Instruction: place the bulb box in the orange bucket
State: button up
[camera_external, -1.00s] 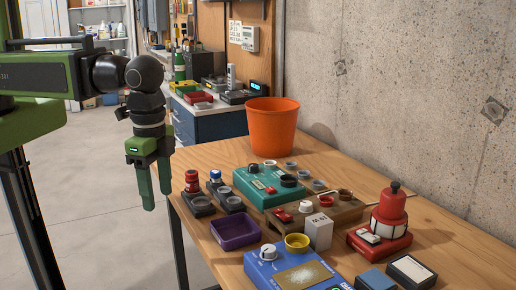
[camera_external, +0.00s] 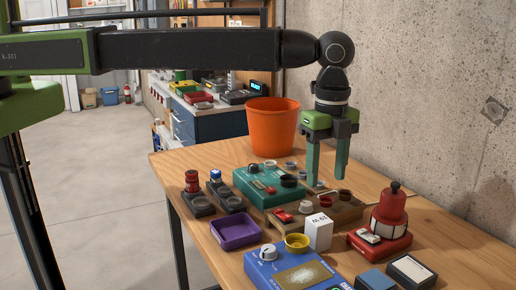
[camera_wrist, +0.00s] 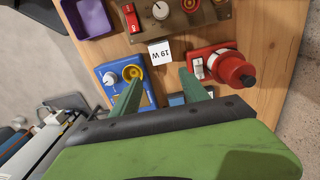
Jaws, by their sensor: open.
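The bulb box, a small white box (camera_external: 318,232) marked with a wattage, stands upright on the wooden table in front of the brown switch panel. In the wrist view the box (camera_wrist: 160,53) lies just beyond and between my fingertips in the picture. My gripper (camera_external: 327,178) points down, open and empty, above the table and apart from the box. Its two green fingers (camera_wrist: 160,78) show in the wrist view. The orange bucket (camera_external: 272,128) stands upright at the table's back, left of my gripper in the external view; its inside bottom is hidden.
A yellow cup (camera_external: 297,242) and a blue panel (camera_external: 262,268) are close beside the box. A red device with a tall knob (camera_external: 389,211) stands to the right. A purple tray (camera_external: 236,232) and a teal panel (camera_external: 262,184) lie left. A concrete wall (camera_external: 420,90) rises behind.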

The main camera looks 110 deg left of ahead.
aim_at(318, 233)
jog(key=f+b, duration=0.5)
jog(key=b, duration=0.1)
jog(key=a+f+b, duration=0.1)
jog(key=f+b, duration=1.1)
jog(key=shift+s+a, duration=0.2)
jog(key=shift+s, duration=0.15)
jog(key=shift+r, duration=0.15)
grip_shut()
jog(key=shift+p, duration=0.3)
notch_tip(318, 233, up, 10)
jog(key=p, duration=1)
jog(key=shift+r, duration=0.1)
jog(key=shift+f, duration=0.2)
